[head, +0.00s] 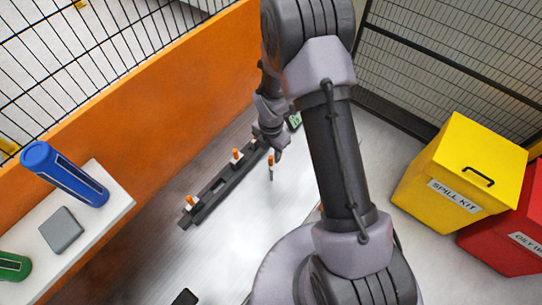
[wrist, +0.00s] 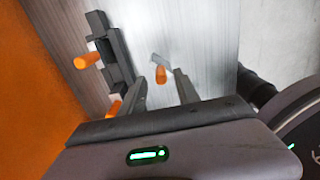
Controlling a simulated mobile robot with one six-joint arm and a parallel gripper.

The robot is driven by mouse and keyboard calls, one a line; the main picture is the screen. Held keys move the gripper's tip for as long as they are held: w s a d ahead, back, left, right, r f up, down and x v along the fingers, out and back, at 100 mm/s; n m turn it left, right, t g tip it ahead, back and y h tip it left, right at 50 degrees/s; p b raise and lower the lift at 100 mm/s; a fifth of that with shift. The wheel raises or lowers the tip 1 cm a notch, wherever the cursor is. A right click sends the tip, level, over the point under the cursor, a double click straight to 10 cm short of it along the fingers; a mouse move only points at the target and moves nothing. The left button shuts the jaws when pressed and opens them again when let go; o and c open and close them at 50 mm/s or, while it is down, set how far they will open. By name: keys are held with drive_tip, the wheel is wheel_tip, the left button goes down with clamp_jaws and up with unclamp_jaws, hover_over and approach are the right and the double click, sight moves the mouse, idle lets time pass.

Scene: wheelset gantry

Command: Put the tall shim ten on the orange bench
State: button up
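A slim grey shim with an orange knob (head: 271,161) stands or hangs upright on its own over the grey metal surface (head: 240,222), right of the dark rack. My gripper (head: 273,148) is just above it, pointing down. In the wrist view the orange knob (wrist: 161,74) shows at my narrowly spaced fingers (wrist: 170,88). Whether they press on it cannot be made out. The dark rack (head: 213,196) holds other orange-knobbed shims (head: 237,155); one also shows in the wrist view (wrist: 87,60). No number is readable on any shim. A long orange panel (head: 140,118) borders the metal surface.
A white ledge (head: 112,213) at left carries a blue cylinder (head: 65,175), a grey block (head: 61,230) and a green cylinder (head: 12,266). A yellow spill kit box (head: 455,165) and red bin (head: 515,232) stand at right. Mesh fencing rises behind. Metal surface in front of the rack is mostly clear.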

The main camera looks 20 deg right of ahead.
drive_tip(key=s+a+r+m+t, duration=0.1)
drive_tip(key=s+r+m, duration=0.35)
drive_tip(key=r, duration=0.85)
drive_tip(key=s+r+m+t, duration=0.1)
drive_tip(key=r+m+t, duration=0.1)
drive_tip(key=r+m, duration=0.85)
drive_tip(key=s+a+r+m+t+y, duration=0.2)
drive_tip(key=s+r+m, duration=1)
drive_tip(key=s+m, duration=0.2)
drive_tip(key=shift+s+a+r+m+t, duration=0.25)
drive_tip(key=shift+r+m+t, duration=0.05)
drive_tip(key=shift+r+t, duration=0.1)
